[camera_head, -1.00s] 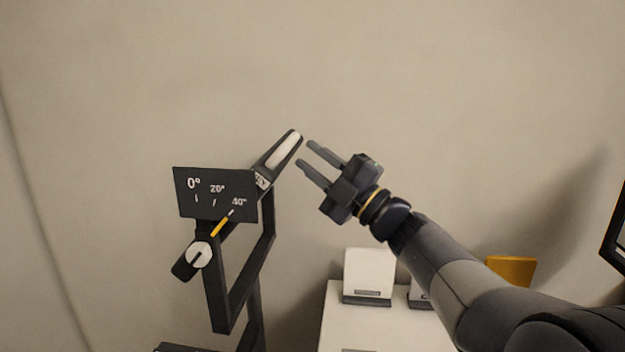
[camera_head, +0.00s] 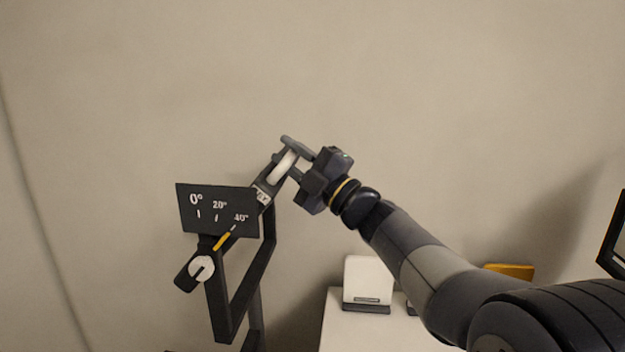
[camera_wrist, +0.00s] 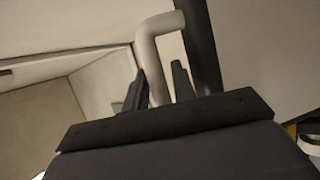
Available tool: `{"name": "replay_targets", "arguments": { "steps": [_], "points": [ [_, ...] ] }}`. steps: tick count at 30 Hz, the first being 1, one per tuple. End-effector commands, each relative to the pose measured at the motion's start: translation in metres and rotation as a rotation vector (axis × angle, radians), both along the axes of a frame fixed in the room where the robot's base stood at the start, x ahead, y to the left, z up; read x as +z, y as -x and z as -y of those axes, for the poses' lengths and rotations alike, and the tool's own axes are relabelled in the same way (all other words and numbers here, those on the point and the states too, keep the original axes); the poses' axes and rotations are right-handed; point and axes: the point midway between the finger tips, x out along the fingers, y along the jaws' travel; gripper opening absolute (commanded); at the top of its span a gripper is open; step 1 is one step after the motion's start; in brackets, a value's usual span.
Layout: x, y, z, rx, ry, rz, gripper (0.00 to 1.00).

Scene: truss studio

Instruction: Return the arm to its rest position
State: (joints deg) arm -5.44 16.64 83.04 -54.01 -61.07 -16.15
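My gripper (camera_head: 281,152) is at the upper end of a dark tilting lever (camera_head: 262,192), around its pale handle (camera_head: 284,165). In the wrist view, the handle (camera_wrist: 152,52) is a bent pale bar joined to the dark lever (camera_wrist: 203,50). It runs down between the two fingers of my gripper (camera_wrist: 162,76), with a gap showing beside the right finger. The fingers look open; contact with the handle cannot be told. My arm reaches up and left from the lower right.
A dark scale plate (camera_head: 215,208) reads 0°, 20° and 40°. A yellow pointer (camera_head: 223,240) lies near the 40° mark. A dark frame (camera_head: 232,310) carries the lever. A white table (camera_head: 345,334) holds a white upright device (camera_head: 368,280). The wall behind is bare.

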Motion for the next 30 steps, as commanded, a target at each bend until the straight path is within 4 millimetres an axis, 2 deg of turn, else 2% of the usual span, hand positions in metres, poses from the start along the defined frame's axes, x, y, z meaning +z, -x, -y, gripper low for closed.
{"name": "replay_targets", "arguments": {
  "steps": [1, 9, 17, 30],
  "points": [
    [0.008, 0.000, -0.002, 0.000, 0.013, -0.002, 0.25],
    [0.015, -0.001, -0.013, 0.001, 0.083, -0.013, 0.25],
    [0.015, -0.003, -0.018, 0.000, 0.123, -0.018, 0.25],
    [0.017, -0.002, -0.017, -0.004, 0.121, -0.017, 0.25]
  ]
}}
